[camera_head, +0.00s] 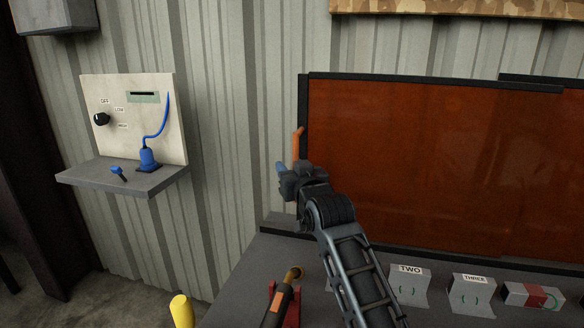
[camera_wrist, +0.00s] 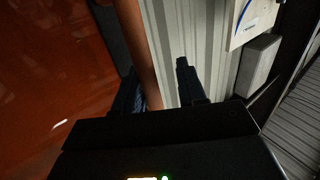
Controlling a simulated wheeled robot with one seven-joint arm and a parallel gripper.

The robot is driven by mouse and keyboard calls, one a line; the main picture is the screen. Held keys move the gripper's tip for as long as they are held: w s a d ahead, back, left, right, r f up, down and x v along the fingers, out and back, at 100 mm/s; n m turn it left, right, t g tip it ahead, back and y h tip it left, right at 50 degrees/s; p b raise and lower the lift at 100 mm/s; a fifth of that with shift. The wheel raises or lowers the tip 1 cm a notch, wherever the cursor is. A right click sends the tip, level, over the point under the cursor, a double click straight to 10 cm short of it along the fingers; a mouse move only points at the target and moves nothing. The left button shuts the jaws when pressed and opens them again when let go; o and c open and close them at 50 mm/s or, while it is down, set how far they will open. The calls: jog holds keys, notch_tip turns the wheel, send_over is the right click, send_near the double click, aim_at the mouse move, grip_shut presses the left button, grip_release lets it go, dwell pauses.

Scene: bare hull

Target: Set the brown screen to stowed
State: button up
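The brown screen (camera_head: 430,170) is a large orange-brown translucent panel in a dark frame, standing along the back of the bench. It fills the left of the wrist view (camera_wrist: 50,80). An orange upright handle (camera_head: 298,143) is at its left edge. My gripper (camera_head: 289,168) is at this handle and hides its lower part. In the wrist view my gripper (camera_wrist: 160,90) is open, with its fingers apart. The handle (camera_wrist: 146,50) runs down between them, close to the left finger. I cannot tell whether they touch.
A wall shelf (camera_head: 125,178) with a knob panel (camera_head: 130,110) and a blue plug is at left. On the bench (camera_head: 245,290) are white blocks marked TWO (camera_head: 409,286) and THREE (camera_head: 472,295), a red-and-white block (camera_head: 532,296) and a torch-like tool (camera_head: 283,297).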

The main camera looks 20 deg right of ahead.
jog(key=shift+a, duration=0.1)
jog(key=s+p, duration=0.2)
jog(key=s, duration=0.7)
dwell(0.8)
jog(key=shift+a, duration=0.1)
